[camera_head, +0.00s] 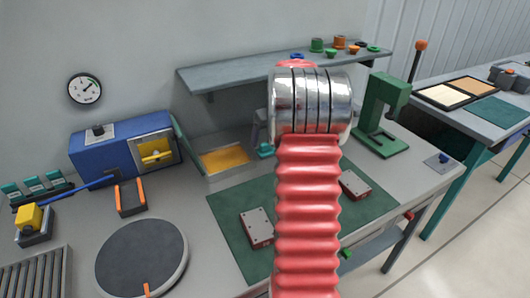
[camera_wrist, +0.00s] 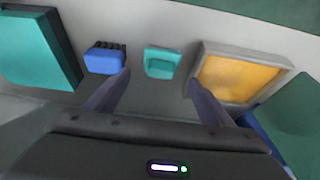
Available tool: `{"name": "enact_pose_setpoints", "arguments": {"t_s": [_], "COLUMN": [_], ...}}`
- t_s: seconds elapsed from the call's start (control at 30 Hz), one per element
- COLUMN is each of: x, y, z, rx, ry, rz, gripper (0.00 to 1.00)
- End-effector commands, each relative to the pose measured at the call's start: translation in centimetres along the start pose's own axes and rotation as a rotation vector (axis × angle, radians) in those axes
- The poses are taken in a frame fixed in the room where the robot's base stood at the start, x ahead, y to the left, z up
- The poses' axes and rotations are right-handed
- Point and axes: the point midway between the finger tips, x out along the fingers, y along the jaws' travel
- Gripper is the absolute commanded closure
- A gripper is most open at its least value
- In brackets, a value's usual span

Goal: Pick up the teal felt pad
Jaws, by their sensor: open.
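A small teal pad (camera_wrist: 161,63) with a raised part lies on the grey bench in the wrist view, near the middle. It looks like the felt pad, though its material is hard to tell. A small teal piece beside the yellow-floored tray in the head view (camera_head: 265,151) looks like the same thing, partly behind my arm. My gripper (camera_wrist: 159,79) is open, with its two dark fingers spread to either side of the pad in the picture and nothing between them. The height of the fingertips above the bench is unclear.
A blue brush (camera_wrist: 104,59) with dark bristles lies left of the pad, close to the left finger. A grey tray with a yellow floor (camera_wrist: 238,78) sits close to the right finger. A larger teal block (camera_wrist: 38,48) is at far left. A shelf (camera_head: 235,77) overhangs the bench.

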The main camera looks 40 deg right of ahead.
Motion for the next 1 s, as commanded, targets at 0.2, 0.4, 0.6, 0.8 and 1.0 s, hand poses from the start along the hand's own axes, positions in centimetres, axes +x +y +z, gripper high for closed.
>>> {"name": "enact_pose_setpoints", "arguments": {"t_s": [0.2,0.4,0.6,0.8,1.0], "x": [0.1,0.5,2.9,5.0,5.2], "y": [0.0,0.0,-0.1,-0.1,0.0], "z": [0.0,0.1,0.4,0.3,0.3], "rx": [0.0,0.0,0.002,0.001,0.001], "ry": [0.001,0.0,-0.002,0.0,0.001], "rz": [0.0,0.0,-0.001,0.0,0.001], "gripper": [0.25,0.25,0.25,0.25,0.25]}}
